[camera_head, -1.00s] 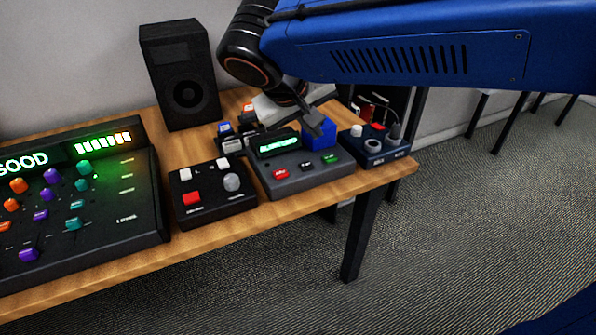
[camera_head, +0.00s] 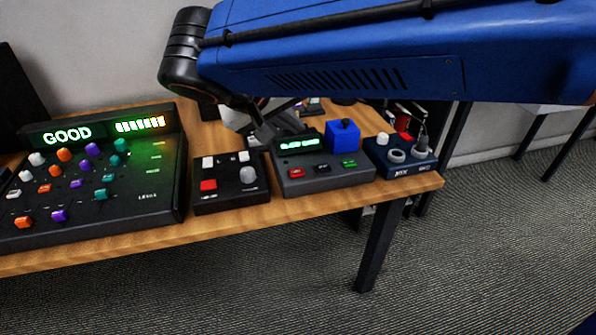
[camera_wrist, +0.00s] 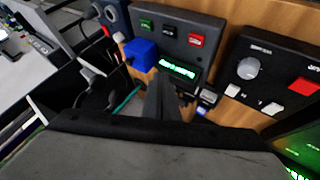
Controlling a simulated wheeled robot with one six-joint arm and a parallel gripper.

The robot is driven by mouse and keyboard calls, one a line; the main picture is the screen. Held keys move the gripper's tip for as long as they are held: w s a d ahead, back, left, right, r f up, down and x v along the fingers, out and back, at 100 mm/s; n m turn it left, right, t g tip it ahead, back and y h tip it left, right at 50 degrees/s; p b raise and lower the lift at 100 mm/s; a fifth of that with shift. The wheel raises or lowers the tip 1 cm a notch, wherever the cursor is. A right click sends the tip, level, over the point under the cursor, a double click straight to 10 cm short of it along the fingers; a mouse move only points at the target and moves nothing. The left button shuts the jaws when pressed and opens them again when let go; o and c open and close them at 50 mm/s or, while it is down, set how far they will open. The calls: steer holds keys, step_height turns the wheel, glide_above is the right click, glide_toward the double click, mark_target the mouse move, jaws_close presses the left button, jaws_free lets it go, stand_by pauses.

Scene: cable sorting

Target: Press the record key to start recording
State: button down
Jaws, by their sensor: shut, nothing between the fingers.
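The recorder (camera_head: 325,182) is a dark grey box with a lit green display (camera_head: 300,143). Along its front are a red key (camera_head: 296,173), a black key (camera_head: 322,168) and a green key (camera_head: 348,163); their labels are too small to read. In the wrist view the red key (camera_wrist: 196,41) is at the right of the row. A blue block (camera_head: 343,136) is at the recorder's back right corner. My gripper (camera_head: 264,132) is shut and empty, above the back left of the recorder, apart from the keys. In the wrist view its fingers (camera_wrist: 162,95) point towards the display.
Left of the recorder is a black box (camera_head: 230,203) with a red button and grey knob. Further left is a large mixer (camera_head: 150,210) reading GOOD. A dark blue knob box (camera_head: 400,170) stands at right. Small items and cables lie behind. The table's front edge is clear.

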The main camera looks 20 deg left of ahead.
mark_target(293, 175)
steer(key=shift+f, duration=0.1)
steer(key=shift+f, duration=4.3)
steer(key=shift+f, duration=0.1)
steer(key=shift+f, duration=0.3)
steer(key=shift+f, duration=0.4)
steer(key=shift+r, duration=0.8)
steer(key=shift+r, duration=0.1)
steer(key=shift+r, duration=2.4)
